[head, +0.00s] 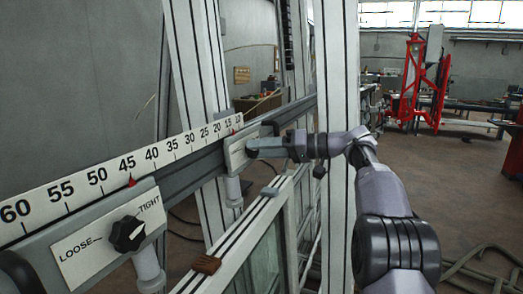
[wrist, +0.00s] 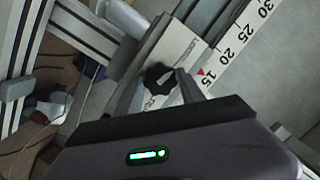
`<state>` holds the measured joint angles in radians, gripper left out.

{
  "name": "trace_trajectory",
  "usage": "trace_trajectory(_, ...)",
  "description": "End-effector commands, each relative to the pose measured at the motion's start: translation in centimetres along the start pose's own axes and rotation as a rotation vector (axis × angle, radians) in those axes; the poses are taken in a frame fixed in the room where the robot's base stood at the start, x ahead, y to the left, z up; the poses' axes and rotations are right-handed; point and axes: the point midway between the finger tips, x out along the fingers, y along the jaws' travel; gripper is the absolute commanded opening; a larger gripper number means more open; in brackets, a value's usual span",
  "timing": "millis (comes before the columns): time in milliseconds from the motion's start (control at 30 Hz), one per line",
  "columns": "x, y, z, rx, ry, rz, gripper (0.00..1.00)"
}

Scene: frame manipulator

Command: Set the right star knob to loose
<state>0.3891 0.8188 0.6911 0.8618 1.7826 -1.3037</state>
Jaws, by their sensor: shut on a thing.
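The right star knob (wrist: 158,76) is black and sits on a white label plate (wrist: 184,47) in the wrist view. My gripper (wrist: 160,82) is shut on this knob, with a finger on each side of it. In the head view my gripper (head: 254,148) reaches in from the right to the far carriage plate (head: 237,154) and hides the knob there. The plate's lettering is partly covered and small in the wrist view, so I cannot tell which way the knob points.
A nearer left star knob (head: 127,233) sits on a plate marked LOOSE and TIGHT. A numbered scale (head: 110,172) runs along the rail. A red pointer (wrist: 204,71) stands near 15. A white upright post (head: 337,80) stands close beside my arm.

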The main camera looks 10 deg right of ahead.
Motion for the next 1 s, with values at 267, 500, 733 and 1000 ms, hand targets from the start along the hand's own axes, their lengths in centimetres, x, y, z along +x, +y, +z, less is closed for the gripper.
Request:
trace_trajectory(267,0.0,0.0,0.0,-0.001,0.000,0.000,0.67)
trace_trajectory(500,-0.2,0.0,0.0,0.000,0.000,0.001,0.67)
trace_trajectory(733,-5.0,-0.1,-0.3,0.001,0.002,0.004,0.67)
trace_trajectory(1000,-13.7,-0.2,-0.3,0.002,0.002,0.002,0.67)
